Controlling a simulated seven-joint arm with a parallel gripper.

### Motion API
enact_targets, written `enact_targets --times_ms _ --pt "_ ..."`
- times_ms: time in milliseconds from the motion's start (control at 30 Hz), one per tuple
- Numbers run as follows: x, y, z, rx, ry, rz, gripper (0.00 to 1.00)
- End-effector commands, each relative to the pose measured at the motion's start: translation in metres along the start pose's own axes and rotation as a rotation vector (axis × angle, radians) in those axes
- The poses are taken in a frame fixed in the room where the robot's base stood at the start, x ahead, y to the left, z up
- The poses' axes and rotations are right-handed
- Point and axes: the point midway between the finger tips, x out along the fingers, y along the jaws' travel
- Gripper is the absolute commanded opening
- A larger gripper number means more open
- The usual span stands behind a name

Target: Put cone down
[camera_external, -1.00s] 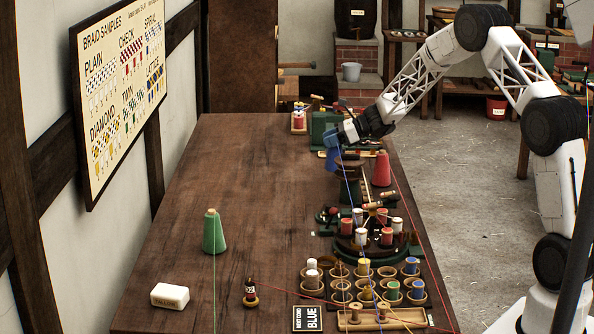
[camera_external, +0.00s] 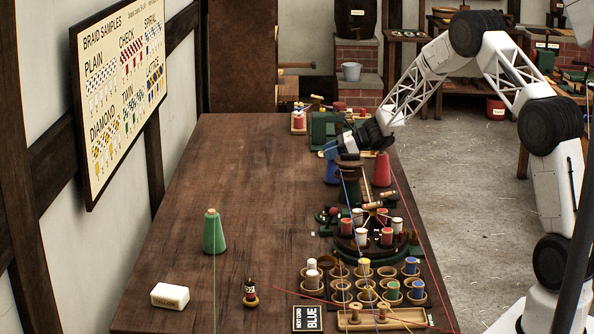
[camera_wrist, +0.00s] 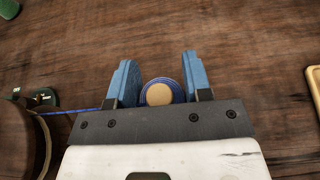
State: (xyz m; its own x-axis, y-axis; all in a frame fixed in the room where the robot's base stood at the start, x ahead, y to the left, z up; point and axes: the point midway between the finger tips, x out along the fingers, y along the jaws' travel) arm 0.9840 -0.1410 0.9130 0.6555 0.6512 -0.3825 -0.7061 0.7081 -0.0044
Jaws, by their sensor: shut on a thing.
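The blue cone (camera_external: 332,172) is behind the dark braiding stand in the outside view, low at the table top; whether its base touches the wood is hard to tell. In the wrist view the blue cone (camera_wrist: 160,93) shows from above, with a pale round top, between two blue fingers. My gripper (camera_external: 333,152) is shut on it; in the wrist view the gripper (camera_wrist: 159,88) has a finger at each side of it. A blue thread runs off to the left there.
A red cone (camera_external: 382,169) stands close to the right and a green cone (camera_external: 213,232) stands far left. A dark stand (camera_external: 349,182) and a bobbin carousel (camera_external: 371,232) are in front. A green box (camera_external: 326,131) is behind. The table's left half is mostly clear.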

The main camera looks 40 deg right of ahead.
Motion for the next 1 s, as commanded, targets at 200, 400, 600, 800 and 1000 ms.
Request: enact_targets --times_ms 200,400,600,800,1000 --pt "-0.0001 -0.0001 0.0004 0.000 0.000 0.000 0.04" --pt "0.0007 0.0000 -0.0018 0.000 0.000 0.000 0.58" --pt "0.0007 0.0000 -0.0017 0.000 0.000 0.000 0.71" --pt "0.0004 0.0000 -0.0010 0.000 0.000 0.000 0.71" --pt "-0.0067 -0.0003 0.0012 -0.001 0.000 -0.001 0.71"
